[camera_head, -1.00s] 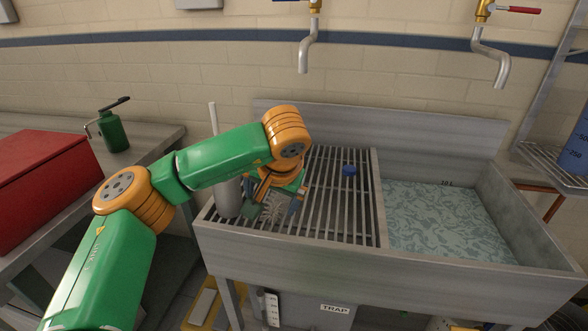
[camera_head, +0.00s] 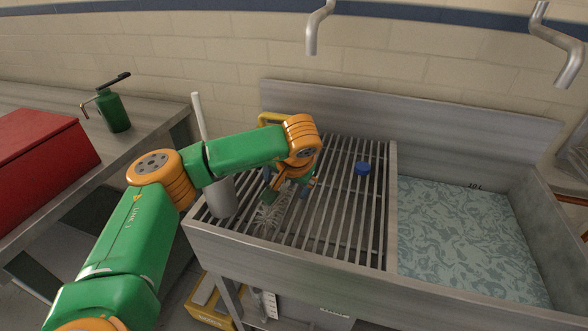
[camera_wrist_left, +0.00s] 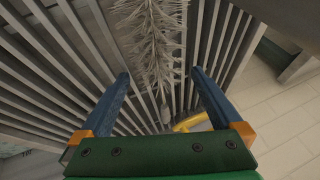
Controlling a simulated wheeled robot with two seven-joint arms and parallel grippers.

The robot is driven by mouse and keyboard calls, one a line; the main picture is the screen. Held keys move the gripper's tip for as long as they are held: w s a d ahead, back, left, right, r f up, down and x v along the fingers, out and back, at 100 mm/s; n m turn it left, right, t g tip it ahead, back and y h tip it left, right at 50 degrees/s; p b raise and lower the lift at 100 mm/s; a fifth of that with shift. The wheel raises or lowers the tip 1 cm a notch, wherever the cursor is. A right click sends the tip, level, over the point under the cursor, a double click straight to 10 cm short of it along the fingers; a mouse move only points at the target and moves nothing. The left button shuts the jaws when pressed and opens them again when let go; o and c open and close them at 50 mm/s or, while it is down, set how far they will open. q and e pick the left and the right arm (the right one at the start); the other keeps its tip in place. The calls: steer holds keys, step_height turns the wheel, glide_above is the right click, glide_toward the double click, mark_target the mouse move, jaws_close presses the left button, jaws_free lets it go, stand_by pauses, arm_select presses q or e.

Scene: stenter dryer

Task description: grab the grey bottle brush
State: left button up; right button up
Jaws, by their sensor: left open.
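The grey bottle brush (camera_head: 271,216) lies on the slatted rack, its bristles showing just in front of my left gripper (camera_head: 287,191) in the head view. My arm hides part of it. In the left wrist view the bristly brush (camera_wrist_left: 158,42) runs from the top edge down to a thin stem between the slats. My left gripper (camera_wrist_left: 160,78) is open there, one blue finger on each side of the brush's line. Neither finger visibly touches it. My right gripper is not in view.
A grey cylinder (camera_head: 222,197) with a white rod stands at the rack's left. A blue cap-like object (camera_head: 362,168) lies on the rack. A water-filled basin (camera_head: 465,240) is to the right. A green pump bottle (camera_head: 113,109) and red box (camera_head: 38,165) are on the left bench.

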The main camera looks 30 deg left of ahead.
arm_select(q)
steer(key=shift+r, duration=0.1)
steer(key=c, duration=1.4)
steer(key=shift+c, duration=0.2)
